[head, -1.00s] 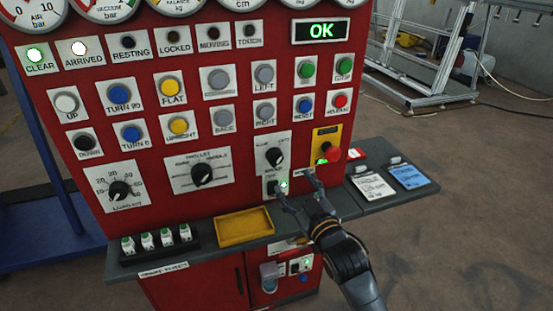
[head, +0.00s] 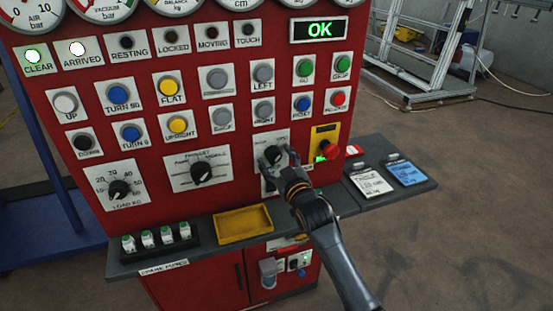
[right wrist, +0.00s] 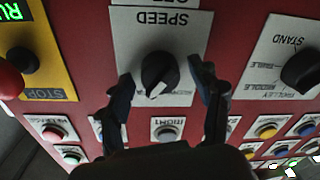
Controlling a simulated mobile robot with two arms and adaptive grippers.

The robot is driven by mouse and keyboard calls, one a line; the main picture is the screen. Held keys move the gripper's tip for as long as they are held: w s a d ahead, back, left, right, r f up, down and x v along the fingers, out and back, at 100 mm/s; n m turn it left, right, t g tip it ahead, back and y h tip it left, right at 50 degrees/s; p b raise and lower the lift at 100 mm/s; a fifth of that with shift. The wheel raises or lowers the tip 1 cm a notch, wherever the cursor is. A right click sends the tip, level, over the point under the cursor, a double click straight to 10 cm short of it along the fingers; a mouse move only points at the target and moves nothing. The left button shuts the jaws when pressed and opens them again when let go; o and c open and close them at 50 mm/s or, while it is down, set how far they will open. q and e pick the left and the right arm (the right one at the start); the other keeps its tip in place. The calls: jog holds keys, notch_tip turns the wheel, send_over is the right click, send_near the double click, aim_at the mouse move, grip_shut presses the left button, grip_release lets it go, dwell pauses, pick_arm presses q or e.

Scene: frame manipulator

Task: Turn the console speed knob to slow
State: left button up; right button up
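The black speed knob (head: 273,154) sits on a white plate low on the red console panel, left of the red emergency button. In the right wrist view the knob (right wrist: 162,73) appears upside down under the word SPEED. Its white pointer mark faces down and slightly left there. My right gripper (head: 277,161) is at this plate and partly covers it in the head view. In the right wrist view its fingers (right wrist: 165,82) are spread, one on each side of the knob, with gaps visible. The plate's position words are mostly hidden. My left gripper is out of view.
A red button (head: 331,149) on a yellow plate is close to the right. The trolley knob (head: 201,172) is to the left. Below, a grey shelf (head: 205,246) carries a yellow tray (head: 243,228) and several small green-and-white blocks. Two cards lie on the right ledge.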

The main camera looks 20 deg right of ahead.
jog(key=c, duration=1)
jog(key=shift+c, duration=0.2)
jog(key=shift+r+n+p, duration=0.15)
jog(key=shift+n+p, duration=0.65)
jog(key=shift+n, duration=0.3)
jog(key=n+p, duration=0.1)
jog(key=n, duration=0.2)
jog(key=shift+n+p, duration=0.3)
jog(key=n+p, duration=0.1)
jog(key=n, duration=0.3)
jog(key=shift+n+h+p, duration=0.3)
jog(key=shift+n+p, duration=0.35)
jog(key=shift+n, duration=1.15)
jog(key=shift+g, duration=0.3)
